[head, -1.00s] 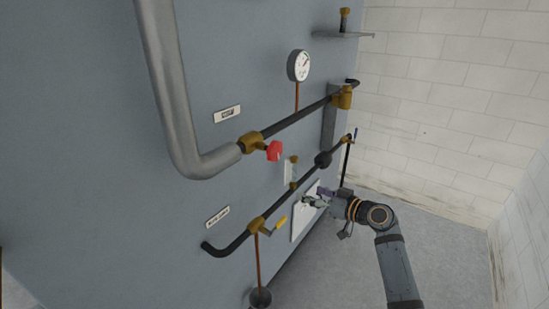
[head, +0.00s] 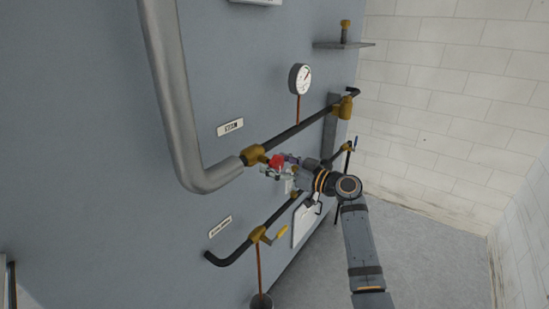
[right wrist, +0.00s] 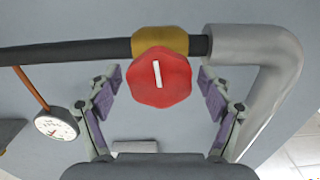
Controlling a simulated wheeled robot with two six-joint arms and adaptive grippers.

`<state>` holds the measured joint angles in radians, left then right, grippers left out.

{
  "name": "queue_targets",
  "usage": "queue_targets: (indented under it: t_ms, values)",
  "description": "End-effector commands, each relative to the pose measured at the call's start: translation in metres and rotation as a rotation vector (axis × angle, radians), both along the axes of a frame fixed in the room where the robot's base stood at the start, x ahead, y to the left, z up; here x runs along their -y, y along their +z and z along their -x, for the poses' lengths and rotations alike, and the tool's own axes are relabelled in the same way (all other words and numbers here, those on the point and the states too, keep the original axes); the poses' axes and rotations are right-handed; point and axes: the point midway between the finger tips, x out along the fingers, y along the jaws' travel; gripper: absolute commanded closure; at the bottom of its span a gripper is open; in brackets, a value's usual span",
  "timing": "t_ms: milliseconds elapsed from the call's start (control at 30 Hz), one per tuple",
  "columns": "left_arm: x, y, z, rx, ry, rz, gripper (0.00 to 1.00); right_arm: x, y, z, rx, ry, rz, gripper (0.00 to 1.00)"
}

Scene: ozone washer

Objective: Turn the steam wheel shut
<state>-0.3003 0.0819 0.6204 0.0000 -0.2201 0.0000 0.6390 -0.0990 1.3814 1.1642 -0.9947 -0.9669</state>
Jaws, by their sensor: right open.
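The steam wheel is a red knob (head: 276,162) on a brass valve (head: 255,155) in the upper pipe, beside the steam label (head: 230,127). In the right wrist view the red knob (right wrist: 160,77) shows face on, with a white bar mark standing nearly upright. My right gripper (head: 277,171) is at the knob in the head view. In the right wrist view my right gripper (right wrist: 160,85) is open, with one finger on each side of the knob and visible gaps between the pads and its rim. My left gripper is not in view.
A thick grey pipe (head: 168,90) bends into the valve from the left. A gauge (head: 300,79) stands above the black pipe. Below, a lower pipe (head: 237,250) carries a yellow lever (head: 274,236). Floor to the right is clear.

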Motion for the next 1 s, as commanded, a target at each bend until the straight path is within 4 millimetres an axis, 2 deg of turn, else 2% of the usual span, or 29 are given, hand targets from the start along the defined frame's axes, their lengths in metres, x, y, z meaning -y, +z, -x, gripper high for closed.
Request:
queue_targets:
  t_ms: [100, 333, 733, 767, 1000]
  values:
    - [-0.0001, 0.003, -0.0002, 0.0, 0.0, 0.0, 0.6, -0.0059, -0.0004, -0.0034, -0.001, 0.001, 0.001, 0.2]
    - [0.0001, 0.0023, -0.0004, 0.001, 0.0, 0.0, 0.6, -0.0063, -0.0014, -0.004, -0.001, 0.0, 0.001, 0.2]
    - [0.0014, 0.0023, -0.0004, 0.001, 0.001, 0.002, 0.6, -0.0059, -0.0013, -0.0038, -0.001, 0.0, 0.001, 0.73]
    - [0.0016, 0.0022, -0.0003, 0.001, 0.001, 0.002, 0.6, -0.0059, -0.0013, -0.0038, -0.001, 0.0, 0.001, 0.75]
    - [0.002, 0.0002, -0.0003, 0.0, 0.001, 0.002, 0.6, -0.0058, -0.0018, -0.0038, -0.022, 0.0, -0.014, 0.75]
